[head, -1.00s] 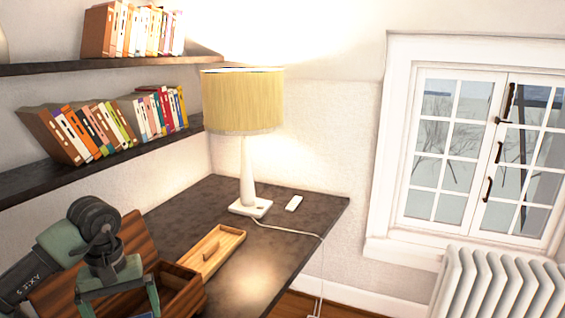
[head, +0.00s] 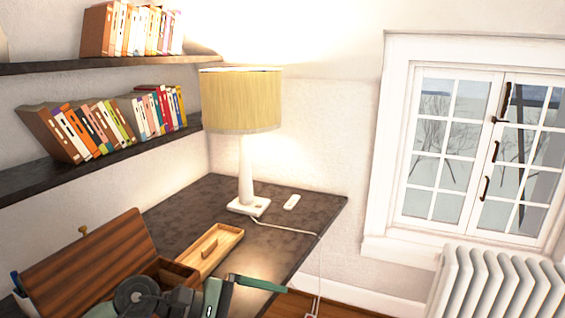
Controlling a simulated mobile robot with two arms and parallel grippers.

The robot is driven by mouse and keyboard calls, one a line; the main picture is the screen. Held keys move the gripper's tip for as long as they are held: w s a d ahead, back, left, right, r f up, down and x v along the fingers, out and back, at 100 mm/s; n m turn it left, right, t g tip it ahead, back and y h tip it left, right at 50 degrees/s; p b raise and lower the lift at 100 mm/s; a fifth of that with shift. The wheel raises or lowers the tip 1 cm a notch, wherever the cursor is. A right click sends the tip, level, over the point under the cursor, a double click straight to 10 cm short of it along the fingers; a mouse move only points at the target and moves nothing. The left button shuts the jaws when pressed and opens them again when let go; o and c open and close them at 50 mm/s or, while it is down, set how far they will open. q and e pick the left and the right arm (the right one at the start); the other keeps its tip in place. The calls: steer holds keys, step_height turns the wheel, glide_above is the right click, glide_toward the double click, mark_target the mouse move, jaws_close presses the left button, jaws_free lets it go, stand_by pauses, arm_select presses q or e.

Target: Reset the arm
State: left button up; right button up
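My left arm comes in low at the bottom left. Its green and dark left gripper (head: 268,304) points right over the desk front, with one green finger showing and bare desk below it. The other finger is cut off by the bottom edge. The visible finger sits at the outer end of the palm, so the gripper looks open, and nothing shows in it. A dark wooden box (head: 178,272) with its lid (head: 92,258) raised stands behind the arm, partly hidden by it. My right gripper is not in view.
A light wooden tray (head: 225,237) lies on the dark desk (head: 180,207). A lamp (head: 240,100) and a small white object (head: 292,201) stand farther back. Book shelves (head: 100,160) are at left, a window (head: 470,150) and radiator (head: 495,290) at right.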

arm_select(q)
steer(key=d+r+n+t+h, duration=0.3)
steer(key=r+n+t+h, duration=0.15)
steer(key=r+n, duration=0.35)
steer(key=w+a+r+n+t+y, duration=0.15)
steer(key=a+n+t, duration=0.35)
steer(key=n, duration=0.5)
steer(key=w+a+r+n+t+y, duration=0.1)
steer(key=w+a+n+t+y, duration=0.15)
steer(key=n+t, duration=0.6)
steer(key=s+a+f+n+g+y, duration=0.2)
steer(key=a+f+n+g+y, duration=0.1)
steer(key=a+f+n+y, duration=0.55)
steer(key=s+a+f+n+g+y, duration=0.2)
steer(key=a+f+n+y, duration=0.35)
steer(key=f+n, duration=0.65)
steer(key=s+f+n+g, duration=0.6)
steer(key=s, duration=0.5)
steer(key=s+f+n+g, duration=0.5)
steer(key=s+f+n, duration=0.15)
steer(key=s, duration=0.55)
step_height(320, 180, down, 28)
steer(key=s+g, duration=0.2)
steer(key=s+a+f+m, duration=0.1)
steer(key=s+a+f, duration=0.1)
steer(key=s+f, duration=1.2)
steer(key=shift+s+f+g, duration=0.35)
steer(key=shift+s+g, duration=0.05)
steer(key=shift+s, duration=0.85)
